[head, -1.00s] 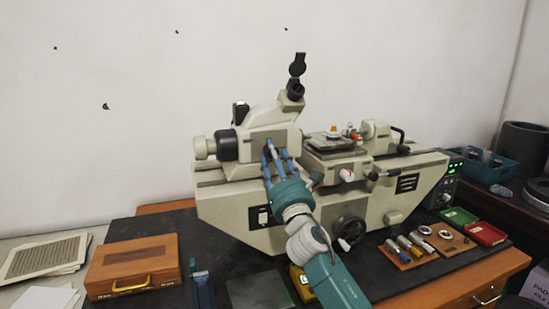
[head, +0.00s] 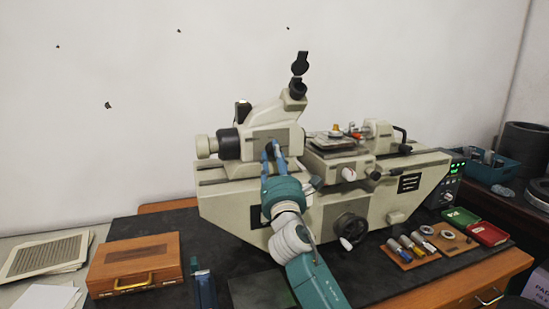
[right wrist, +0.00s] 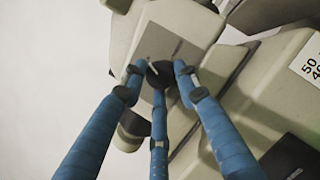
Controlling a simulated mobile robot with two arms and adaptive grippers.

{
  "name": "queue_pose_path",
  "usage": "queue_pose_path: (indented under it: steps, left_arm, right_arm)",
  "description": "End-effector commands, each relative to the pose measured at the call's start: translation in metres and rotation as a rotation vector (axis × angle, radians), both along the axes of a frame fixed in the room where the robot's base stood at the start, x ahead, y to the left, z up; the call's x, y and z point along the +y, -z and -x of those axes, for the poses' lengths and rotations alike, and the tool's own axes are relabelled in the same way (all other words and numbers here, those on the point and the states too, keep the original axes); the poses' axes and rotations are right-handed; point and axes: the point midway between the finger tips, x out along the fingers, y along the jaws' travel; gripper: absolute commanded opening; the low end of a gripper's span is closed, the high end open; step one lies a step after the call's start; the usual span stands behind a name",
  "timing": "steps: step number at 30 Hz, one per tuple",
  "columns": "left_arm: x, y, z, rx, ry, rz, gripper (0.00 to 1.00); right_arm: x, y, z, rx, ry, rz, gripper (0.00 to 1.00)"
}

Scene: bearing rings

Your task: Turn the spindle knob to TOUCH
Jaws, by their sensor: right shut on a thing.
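The spindle knob (right wrist: 160,73) is a small dark knob with a pale pointer line, on a grey plate on the side of the cream measuring machine's (head: 235,200) head. The right wrist view shows it between the blue fingers of my right gripper (head: 272,148), which is shut on it. In the head view the fingers hide most of the knob. I cannot read any TOUCH marking near it.
A wooden case (head: 134,265) and papers (head: 45,253) lie at left. A wooden block with cylinders and rings (head: 424,243), green (head: 461,216) and red (head: 488,234) trays lie at right. The machine's handwheel (head: 350,228) is right of my arm.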

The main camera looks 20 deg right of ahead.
Motion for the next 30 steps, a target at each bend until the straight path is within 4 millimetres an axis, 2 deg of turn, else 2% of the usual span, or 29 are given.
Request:
queue_pose_path:
  steps: [1, 14, 30]
  left_arm:
    - [0.0, -0.001, 0.0, 0.0, 0.0, 0.0, 0.4]
    - [0.001, -0.017, 0.001, 0.003, 0.0, -0.002, 0.4]
    - [0.001, -0.056, 0.003, 0.005, 0.0, -0.001, 0.4]
  right_arm:
    - [-0.003, -0.006, 0.001, -0.007, 0.007, -0.046, 0.04]
    - [-0.001, -0.01, 0.001, 0.009, 0.007, -0.454, 0.04]
    - [0.0, -0.012, 0.001, 0.027, 0.008, -0.943, 0.04]
